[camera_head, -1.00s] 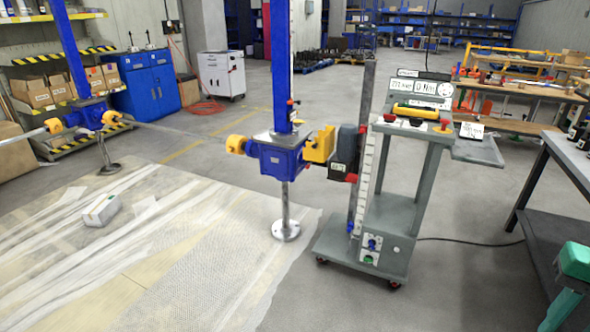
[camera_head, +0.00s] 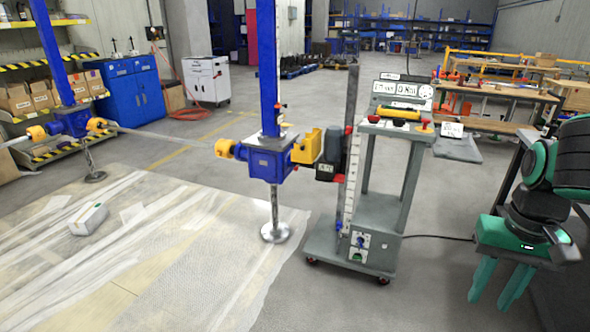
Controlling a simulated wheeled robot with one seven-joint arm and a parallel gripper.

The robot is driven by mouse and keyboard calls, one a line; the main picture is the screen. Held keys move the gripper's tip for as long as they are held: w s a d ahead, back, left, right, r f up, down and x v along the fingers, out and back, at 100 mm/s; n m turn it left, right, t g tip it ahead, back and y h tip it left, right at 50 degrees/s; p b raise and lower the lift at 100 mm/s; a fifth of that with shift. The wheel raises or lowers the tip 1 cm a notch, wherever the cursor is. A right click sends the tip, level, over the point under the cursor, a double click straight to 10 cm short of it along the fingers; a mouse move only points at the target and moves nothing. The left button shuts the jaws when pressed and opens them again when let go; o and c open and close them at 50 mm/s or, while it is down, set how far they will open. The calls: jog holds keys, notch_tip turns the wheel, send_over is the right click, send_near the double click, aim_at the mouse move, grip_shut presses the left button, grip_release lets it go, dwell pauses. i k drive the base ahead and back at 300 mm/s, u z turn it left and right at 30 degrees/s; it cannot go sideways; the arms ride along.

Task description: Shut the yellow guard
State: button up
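The yellow guard (camera_head: 307,147) sits between the blue screw jack (camera_head: 270,163) and the dark grey drive unit (camera_head: 331,154) on the upright of a grey trolley. It stands up as a yellow plate or cover beside the coupling; at this size I cannot tell how far it is swung open. My gripper (camera_head: 490,298) is at the lower right, with green fingers pointing down and apart, nothing between them. It is well to the right of the guard and nearer to me, touching nothing that I can see.
The grey trolley (camera_head: 372,250) with its control panel (camera_head: 402,90) stands between the guard and my gripper. A dark workbench is behind my arm at the right. A cable (camera_head: 430,237) runs along the floor. A white box (camera_head: 88,219) lies on the floor sheeting (camera_head: 140,270).

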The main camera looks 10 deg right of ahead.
aim_at(311, 148)
jog(key=i, duration=1)
jog(key=z, duration=0.05)
jog(key=k, duration=0.65)
jog(key=z, duration=0.35)
jog(key=i, duration=1.75)
jog(key=u, duration=0.55)
